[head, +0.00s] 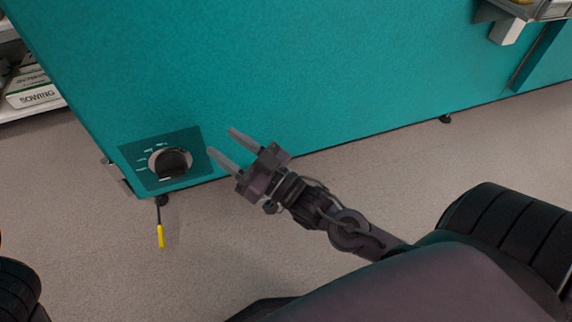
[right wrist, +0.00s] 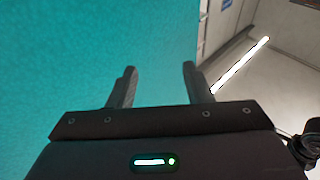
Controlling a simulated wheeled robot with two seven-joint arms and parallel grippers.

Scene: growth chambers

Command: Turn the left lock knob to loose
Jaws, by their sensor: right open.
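The left lock knob (head: 170,162) is a black round knob with a pale ring, set in a dark teal plate (head: 140,177) with small white marks. It sits low on the left end of the teal chamber front in the head view. The marks are too small to read. My right gripper (head: 222,146) is open and empty, to the right of the knob and apart from it. In the right wrist view the open fingers (right wrist: 157,85) show against the teal panel, with nothing between them. The knob is not in the right wrist view. My left gripper is not in view.
The teal chamber front (head: 290,60) runs across the view. A yellow-tipped lever (head: 160,236) hangs below the plate, over the floor. A shelf with boxes (head: 32,93) stands at the far left. A grey bracket (head: 507,30) is at the upper right. The floor (head: 420,155) between is clear.

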